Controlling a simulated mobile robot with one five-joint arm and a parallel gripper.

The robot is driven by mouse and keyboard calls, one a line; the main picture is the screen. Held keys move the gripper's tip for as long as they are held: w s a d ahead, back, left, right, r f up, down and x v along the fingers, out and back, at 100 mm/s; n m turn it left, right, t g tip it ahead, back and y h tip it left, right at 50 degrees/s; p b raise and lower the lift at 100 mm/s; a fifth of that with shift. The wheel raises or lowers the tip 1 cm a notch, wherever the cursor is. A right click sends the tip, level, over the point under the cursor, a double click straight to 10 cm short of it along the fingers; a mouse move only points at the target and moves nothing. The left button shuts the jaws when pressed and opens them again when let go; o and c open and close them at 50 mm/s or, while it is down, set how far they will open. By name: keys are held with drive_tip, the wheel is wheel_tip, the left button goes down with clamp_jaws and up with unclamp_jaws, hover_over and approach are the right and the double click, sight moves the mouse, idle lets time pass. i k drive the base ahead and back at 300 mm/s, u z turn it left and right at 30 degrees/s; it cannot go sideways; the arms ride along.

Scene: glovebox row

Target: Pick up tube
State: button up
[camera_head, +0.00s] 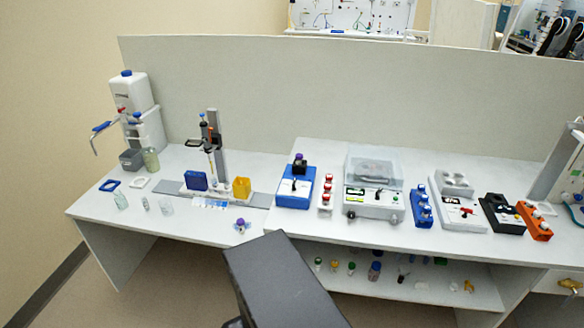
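Several things here could be the tube. A small purple-capped tube or vial (240,226) stands by the front edge of the left bench. A short row of red-capped tubes (326,191) stands right of a blue device (295,187). Another purple-topped item (299,161) is on that blue device. Small capped tubes, one with a green cap (318,262), stand on the lower shelf. Which one is meant, I cannot tell. A dark part of my own body fills the bottom middle. My gripper is not in view.
The left bench (92,208) holds glass vessels (150,158), a white canister (128,92) and a stand (217,140). The right bench holds a clear-lidded machine (373,185) and several small devices. A tall panel (330,95) closes the back.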

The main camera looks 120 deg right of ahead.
sight(298, 156)
drive_tip(key=z, duration=3.15)
drive_tip(key=i, duration=0.45)
drive_tip(key=u, duration=0.15)
